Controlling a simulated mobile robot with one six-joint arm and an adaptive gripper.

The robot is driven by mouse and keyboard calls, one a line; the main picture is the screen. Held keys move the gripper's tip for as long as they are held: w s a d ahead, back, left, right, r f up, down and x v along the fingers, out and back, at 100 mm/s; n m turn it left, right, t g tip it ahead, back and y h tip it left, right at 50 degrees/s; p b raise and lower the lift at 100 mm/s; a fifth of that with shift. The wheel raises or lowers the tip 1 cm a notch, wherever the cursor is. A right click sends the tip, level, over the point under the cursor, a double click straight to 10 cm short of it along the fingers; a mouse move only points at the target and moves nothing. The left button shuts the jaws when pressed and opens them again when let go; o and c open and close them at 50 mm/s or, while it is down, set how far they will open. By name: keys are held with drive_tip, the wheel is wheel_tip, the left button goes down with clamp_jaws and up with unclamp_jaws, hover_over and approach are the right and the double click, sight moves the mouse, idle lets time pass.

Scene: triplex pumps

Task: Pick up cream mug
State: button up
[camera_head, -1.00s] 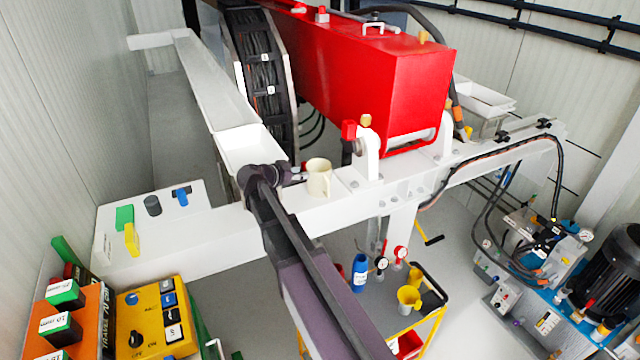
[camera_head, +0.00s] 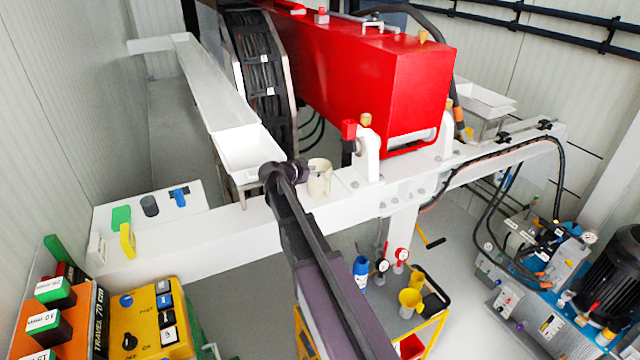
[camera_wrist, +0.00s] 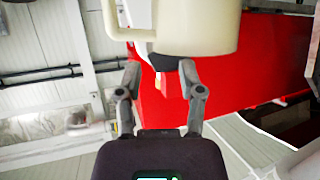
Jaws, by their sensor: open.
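The cream mug (camera_head: 322,183) stands upright on the white beam, left of the red block's bracket. My gripper (camera_head: 303,171) is at the mug's left side in the head view, very close to it. In the wrist view the mug (camera_wrist: 198,28) fills the top middle, with its handle toward the left. My gripper (camera_wrist: 158,68) shows there with its two fingers spread apart and their ends at the mug's lower edge.
A large red block (camera_head: 385,85) stands behind the mug. A white bracket with a red and yellow fitting (camera_head: 366,150) rises to the mug's right. A white open trough (camera_head: 243,150) lies to the left. A yellow cart (camera_head: 432,335) with cups stands below.

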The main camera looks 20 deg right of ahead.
sight(327, 171)
drive_tip(key=shift+b+x, duration=0.85)
drive_tip(key=shift+x, duration=1.15)
drive_tip(key=shift+d+f, duration=0.35)
drive_tip(key=shift+d, duration=0.2)
clamp_jaws()
